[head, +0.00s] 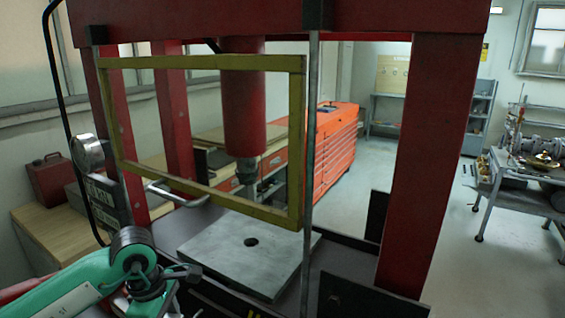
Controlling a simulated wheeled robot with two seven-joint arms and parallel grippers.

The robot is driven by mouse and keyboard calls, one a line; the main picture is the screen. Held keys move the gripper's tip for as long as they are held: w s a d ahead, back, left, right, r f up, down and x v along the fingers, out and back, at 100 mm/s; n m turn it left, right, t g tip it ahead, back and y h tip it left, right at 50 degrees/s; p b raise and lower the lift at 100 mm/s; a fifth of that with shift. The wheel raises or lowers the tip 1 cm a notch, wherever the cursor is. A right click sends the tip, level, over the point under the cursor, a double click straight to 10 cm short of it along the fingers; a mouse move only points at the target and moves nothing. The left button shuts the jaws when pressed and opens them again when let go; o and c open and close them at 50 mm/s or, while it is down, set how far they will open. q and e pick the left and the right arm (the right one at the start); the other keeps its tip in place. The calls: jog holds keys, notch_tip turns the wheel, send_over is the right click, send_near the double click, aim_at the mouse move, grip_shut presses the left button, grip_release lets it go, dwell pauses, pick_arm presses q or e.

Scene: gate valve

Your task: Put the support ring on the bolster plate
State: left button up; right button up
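The bolster plate (230,262) is a flat grey square plate with a round dark hole near its middle. It lies on the bed of the red press, and its top is bare. No support ring can be made out in the head view. A green arm with dark round joints comes in at the lower left, in front of the plate's left side. Its dark end (160,284) is close to the plate in the picture, but no fingers can be made out. My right gripper is not in view.
A yellow guard frame (203,191) with a grey handle (178,194) hangs in front of the red ram (238,100). A red press post (428,150) stands at the right. A gauge (87,152) is at the left.

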pick_arm(q)
jog(key=m, duration=0.1)
jog(key=s+f+m, duration=0.1)
jog(key=m, duration=0.1)
jog(key=f+m, duration=0.1)
jog(key=m, duration=0.1)
jog(key=shift+s+d+g, duration=0.15)
jog(key=shift+d+g, duration=0.15)
jog(key=m, duration=0.1)
jog(key=f+m, duration=0.1)
jog(key=m, duration=0.1)
jog(key=s+m, duration=0.1)
jog(key=shift+d+f, duration=0.25)
jog(key=shift+f, duration=0.05)
jog(key=f+m, duration=0.1)
jog(key=m, duration=0.1)
jog(key=s+f+m+y, duration=0.1)
jog(key=m, duration=0.2)
jog(key=s+f+m, duration=0.1)
jog(key=m, duration=0.2)
jog(key=shift+s+d+g, duration=0.2)
jog(key=shift+d+g, duration=0.15)
jog(key=shift+g, duration=0.05)
jog(key=shift+f, duration=0.1)
